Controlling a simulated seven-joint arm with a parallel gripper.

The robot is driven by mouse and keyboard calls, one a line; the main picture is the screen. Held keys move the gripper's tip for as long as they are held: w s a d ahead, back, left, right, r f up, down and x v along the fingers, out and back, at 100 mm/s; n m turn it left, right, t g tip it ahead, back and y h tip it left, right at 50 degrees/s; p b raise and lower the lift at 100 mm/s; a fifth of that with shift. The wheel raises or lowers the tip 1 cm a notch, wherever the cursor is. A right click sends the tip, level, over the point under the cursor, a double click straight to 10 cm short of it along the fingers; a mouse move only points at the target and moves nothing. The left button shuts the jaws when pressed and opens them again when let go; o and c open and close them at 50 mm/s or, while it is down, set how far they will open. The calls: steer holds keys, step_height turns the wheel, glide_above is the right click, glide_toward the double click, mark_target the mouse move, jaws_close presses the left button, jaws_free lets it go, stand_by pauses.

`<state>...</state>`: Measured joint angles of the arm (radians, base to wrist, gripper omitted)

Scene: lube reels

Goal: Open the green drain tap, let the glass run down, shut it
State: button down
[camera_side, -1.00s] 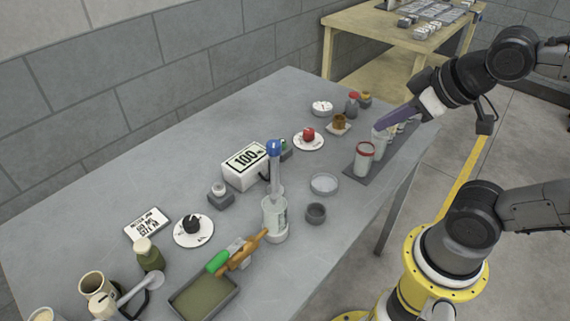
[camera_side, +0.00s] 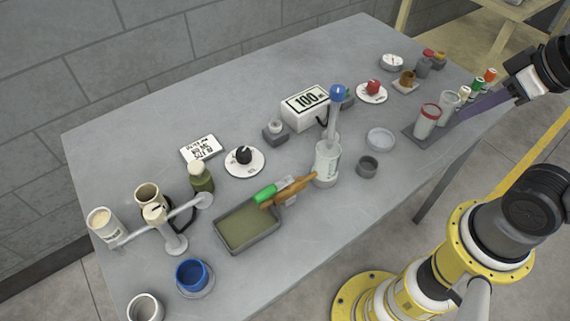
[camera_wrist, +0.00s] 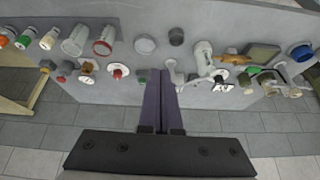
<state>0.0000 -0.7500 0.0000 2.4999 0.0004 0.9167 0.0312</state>
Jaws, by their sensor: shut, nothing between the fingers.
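The green tap handle (camera_side: 265,193) sits on an orange-brown tap body (camera_side: 295,187) beside the glass. It also shows in the wrist view (camera_wrist: 254,70). The glass (camera_side: 327,163) is a pale upright cylinder below a clear column with a blue knob (camera_side: 337,93); its liquid level is too small to read. A dark tray (camera_side: 247,241) with olive liquid lies below and left of the tap. My gripper (camera_side: 455,115) has purple fingers, shut and empty, by the jars at the right of the table, well away from the tap. The fingers (camera_wrist: 158,75) also show closed together in the wrist view.
A red-rimmed jar (camera_side: 428,120) and a pale jar (camera_side: 448,105) stand on a dark mat near my fingers. A box marked 100 (camera_side: 305,108) stands behind the glass. A shallow dish (camera_side: 380,138) and grey cup (camera_side: 367,166) stand to its right. A blue cup (camera_side: 192,273) is front left.

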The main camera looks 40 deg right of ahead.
steer(key=w+a+r+m+g, duration=0.1)
steer(key=w+a+r+m, duration=0.1)
steer(key=w+r, duration=0.55)
steer(key=w+a+r+g+y, duration=0.1)
steer(key=w+a+r+g, duration=0.3)
steer(key=w+a, duration=0.55)
steer(key=w+a+f+n+g, duration=0.1)
steer(key=w+a+f, duration=0.3)
steer(key=w+a, duration=0.45)
steer(key=a+f+n+g+h, duration=0.1)
steer(key=a+f, duration=0.9)
steer(key=shift+s+f+n+g, duration=0.15)
steer(key=shift+s+n+g, duration=0.15)
steer(key=shift+s, duration=0.1)
steer(key=shift+f, duration=0.1)
